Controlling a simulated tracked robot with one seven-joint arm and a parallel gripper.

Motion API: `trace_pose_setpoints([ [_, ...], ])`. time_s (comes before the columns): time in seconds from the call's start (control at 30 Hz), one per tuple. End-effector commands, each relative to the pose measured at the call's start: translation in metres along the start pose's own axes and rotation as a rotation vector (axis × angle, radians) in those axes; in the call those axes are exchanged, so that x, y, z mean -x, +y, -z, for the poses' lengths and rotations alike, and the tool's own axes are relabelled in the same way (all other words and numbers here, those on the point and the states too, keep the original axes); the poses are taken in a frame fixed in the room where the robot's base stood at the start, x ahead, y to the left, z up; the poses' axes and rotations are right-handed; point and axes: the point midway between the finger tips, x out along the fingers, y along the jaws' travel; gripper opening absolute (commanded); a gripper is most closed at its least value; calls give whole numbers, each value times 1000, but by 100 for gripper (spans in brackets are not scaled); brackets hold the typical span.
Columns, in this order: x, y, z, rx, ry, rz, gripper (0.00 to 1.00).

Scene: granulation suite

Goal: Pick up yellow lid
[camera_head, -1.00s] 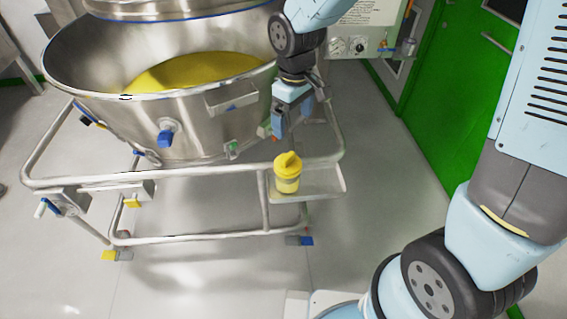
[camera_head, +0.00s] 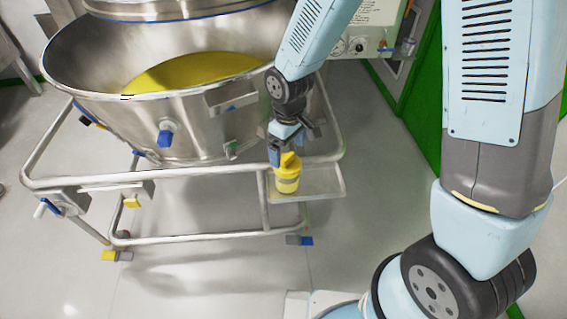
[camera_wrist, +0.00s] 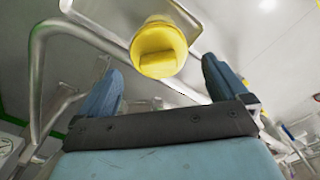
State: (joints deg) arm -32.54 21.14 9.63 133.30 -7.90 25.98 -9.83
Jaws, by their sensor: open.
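The yellow lid (camera_head: 288,164) sits on top of a small container (camera_head: 287,186) with a pale lower part. The container stands upright on a small tray shelf (camera_head: 318,188) of the trolley frame. In the wrist view the lid (camera_wrist: 158,47) shows its raised grip bar, beyond the fingers and roughly between them. My gripper (camera_wrist: 160,88) has two blue fingers spread apart with nothing between them. In the head view my gripper (camera_head: 280,155) is just above and slightly left of the lid; the arm hides part of it. Whether a finger touches the lid cannot be told.
A large steel bowl (camera_head: 190,122) with yellow powder (camera_head: 190,72) stands close behind and left. The trolley's tubular rail (camera_head: 180,174) runs beside the shelf. A control panel (camera_head: 372,42) and a green door (camera_head: 425,130) are at the right. The floor in front is clear.

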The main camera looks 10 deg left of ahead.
Motion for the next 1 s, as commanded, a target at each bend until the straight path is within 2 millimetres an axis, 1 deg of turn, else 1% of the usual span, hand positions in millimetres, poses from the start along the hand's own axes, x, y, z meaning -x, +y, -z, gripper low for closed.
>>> trace_pose_setpoints([
  [0.03,-8,-1,0,1,-5,2,100],
  [0.1,-17,-1,0,2,-4,2,100],
  [0.3,-38,0,1,1,-3,1,100],
  [0.43,-42,0,1,1,-2,0,100],
  [0.63,-42,0,1,1,-1,0,100],
  [0.67,-42,0,1,1,-1,0,98],
  [1.0,-42,0,2,2,-1,0,66],
])
